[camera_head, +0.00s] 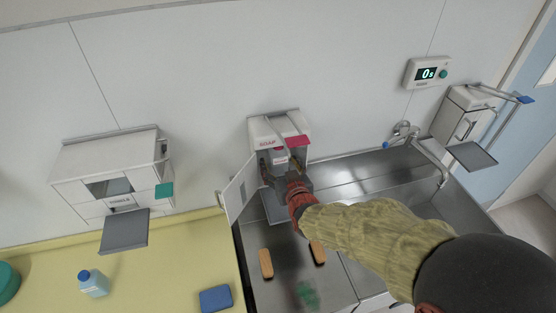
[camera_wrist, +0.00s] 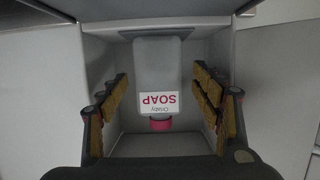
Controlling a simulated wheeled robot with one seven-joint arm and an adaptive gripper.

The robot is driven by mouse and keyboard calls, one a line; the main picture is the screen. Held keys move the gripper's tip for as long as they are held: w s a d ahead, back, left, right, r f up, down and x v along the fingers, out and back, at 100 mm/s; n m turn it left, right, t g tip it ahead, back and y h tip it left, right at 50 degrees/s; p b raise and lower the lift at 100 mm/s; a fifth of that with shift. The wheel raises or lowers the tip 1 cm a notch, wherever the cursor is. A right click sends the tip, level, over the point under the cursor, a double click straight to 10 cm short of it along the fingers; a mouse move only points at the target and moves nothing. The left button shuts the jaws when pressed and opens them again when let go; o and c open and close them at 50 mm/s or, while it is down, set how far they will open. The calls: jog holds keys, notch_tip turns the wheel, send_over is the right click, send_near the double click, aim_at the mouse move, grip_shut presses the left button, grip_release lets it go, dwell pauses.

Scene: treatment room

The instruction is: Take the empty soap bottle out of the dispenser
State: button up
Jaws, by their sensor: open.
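The soap dispenser (camera_head: 262,130) is on the wall above the steel counter, its front door (camera_head: 240,188) swung open to the left. Inside its housing stands a pale grey bottle (camera_wrist: 157,65) with a white SOAP label and a pink cap; it also shows in the head view (camera_head: 280,157). The label reads upside down in the wrist view. Whether the bottle holds any soap cannot be told. My gripper (camera_wrist: 160,103) is open inside the housing, one padded finger on each side of the bottle, with visible gaps on both sides.
The housing walls flank my fingers closely. Two tan brushes (camera_head: 266,263) and a green item (camera_head: 307,294) lie on the steel counter (camera_head: 350,172). A tap (camera_head: 430,150) stands to the right. Another dispenser (camera_head: 105,165) hangs at left, above a yellow counter (camera_head: 170,262).

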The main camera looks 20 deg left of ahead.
jog(key=shift+x, duration=1.45)
jog(key=shift+f, duration=0.15)
jog(key=shift+c, duration=1.1)
jog(key=c, duration=0.9)
jog(key=shift+c, duration=0.2)
